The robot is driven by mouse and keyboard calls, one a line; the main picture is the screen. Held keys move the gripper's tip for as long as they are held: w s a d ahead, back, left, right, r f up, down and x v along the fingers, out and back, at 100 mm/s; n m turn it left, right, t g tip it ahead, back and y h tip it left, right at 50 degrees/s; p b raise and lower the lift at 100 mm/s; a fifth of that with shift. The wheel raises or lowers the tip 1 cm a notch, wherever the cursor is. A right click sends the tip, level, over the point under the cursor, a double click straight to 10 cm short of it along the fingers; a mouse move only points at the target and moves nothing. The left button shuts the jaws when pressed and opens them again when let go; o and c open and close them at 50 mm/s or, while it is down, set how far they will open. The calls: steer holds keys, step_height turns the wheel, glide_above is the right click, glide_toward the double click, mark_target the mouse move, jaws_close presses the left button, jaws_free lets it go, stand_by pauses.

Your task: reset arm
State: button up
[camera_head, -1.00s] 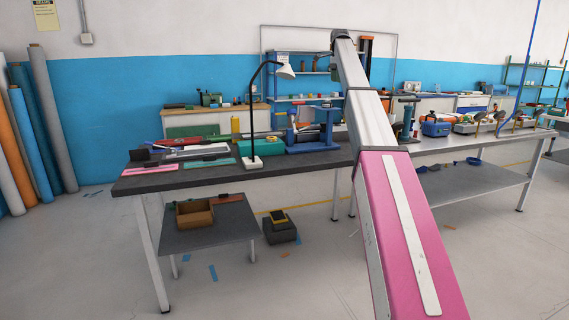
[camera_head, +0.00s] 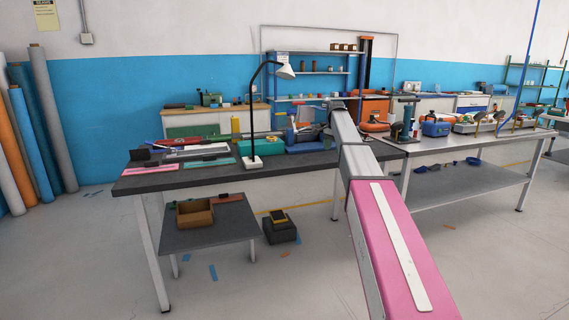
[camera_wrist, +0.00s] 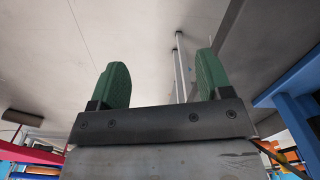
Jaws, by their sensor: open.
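My gripper (camera_wrist: 160,78) shows in the wrist view with two green, ribbed finger pads set wide apart. It is open, and nothing is between the pads. In the head view my pink and grey arm reaches out over the right end of the dark workbench (camera_head: 215,176). The gripper itself is not clear there, at the far end of the arm beside the blue fixture (camera_head: 305,147).
A black desk lamp (camera_head: 252,110) and a green box (camera_head: 261,144) stand on the bench, left of my arm. A blue toolbox (camera_head: 436,129) sits on the right table. A lower shelf holds a cardboard box (camera_head: 195,213).

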steer(key=s+a+f+n, duration=0.1)
steer(key=s+f+n, duration=0.4)
steer(key=s+f, duration=1.3)
steer(key=s+a+f+n, duration=0.2)
steer(key=s+f+n, duration=0.4)
steer(key=s+f, duration=1.2)
steer(key=s, duration=0.6)
steer(key=shift+s+a+f, duration=0.15)
steer(key=shift+s+f, duration=0.05)
steer(key=shift+f, duration=0.15)
